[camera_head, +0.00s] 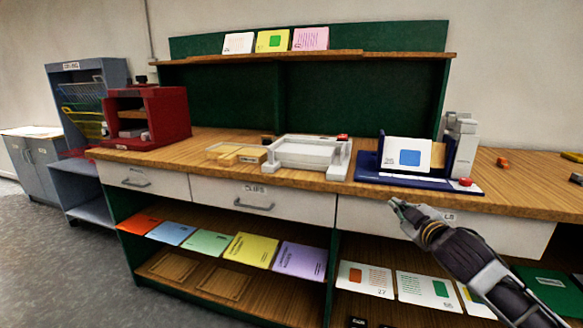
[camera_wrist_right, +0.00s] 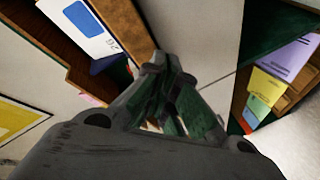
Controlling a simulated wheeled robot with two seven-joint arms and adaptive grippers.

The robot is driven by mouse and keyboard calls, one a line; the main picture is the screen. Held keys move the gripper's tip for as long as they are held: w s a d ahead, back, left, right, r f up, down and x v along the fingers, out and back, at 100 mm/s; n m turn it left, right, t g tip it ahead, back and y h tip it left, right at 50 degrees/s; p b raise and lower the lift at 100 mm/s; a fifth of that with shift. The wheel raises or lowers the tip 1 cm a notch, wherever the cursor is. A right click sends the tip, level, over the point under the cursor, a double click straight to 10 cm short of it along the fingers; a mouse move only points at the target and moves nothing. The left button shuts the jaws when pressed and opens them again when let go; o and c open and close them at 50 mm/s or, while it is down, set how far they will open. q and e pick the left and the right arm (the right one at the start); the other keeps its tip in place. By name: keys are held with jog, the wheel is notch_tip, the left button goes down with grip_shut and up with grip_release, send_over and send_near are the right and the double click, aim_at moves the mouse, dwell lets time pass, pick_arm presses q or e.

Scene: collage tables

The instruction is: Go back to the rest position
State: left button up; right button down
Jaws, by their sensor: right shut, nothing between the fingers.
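My right gripper (camera_head: 400,206) is shut and empty in the head view. It is in front of the drawer fronts, just below the front edge of the wooden worktop (camera_head: 380,197). My right arm comes in from the lower right. In the right wrist view the fingers (camera_wrist_right: 165,75) are together with nothing between them. My left gripper is not in view.
A blue stand (camera_head: 369,172) with a white card (camera_head: 407,154) sits on the worktop above my right gripper. A white tray (camera_head: 305,152) and a red machine (camera_head: 165,115) stand further left. Coloured booklets (camera_head: 250,250) lie on the lower shelf. Floor at left is clear.

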jog(key=s+a+f+m+g+y, duration=0.1)
jog(key=s+a+f+m+g, duration=0.15)
jog(key=f, duration=0.65)
jog(key=s+a+f+m+g, duration=0.1)
jog(key=s+a+f, duration=0.3)
jog(key=f, duration=0.5)
jog(key=s+a+f+m+g+y, duration=0.1)
jog(key=s+a+f+g, duration=0.15)
jog(key=f, duration=0.65)
jog(key=s+a+f+m+g, duration=0.2)
jog(key=s+a+f, duration=0.1)
jog(key=s+f, duration=0.6)
jog(key=s+a+f+m+g, duration=0.2)
jog(key=s+a+f, duration=0.2)
jog(key=s+f, duration=0.6)
jog(key=s, duration=0.3)
jog(key=shift+s+f+y, duration=0.15)
jog(key=shift+s+y, duration=0.15)
jog(key=shift+y, duration=0.1)
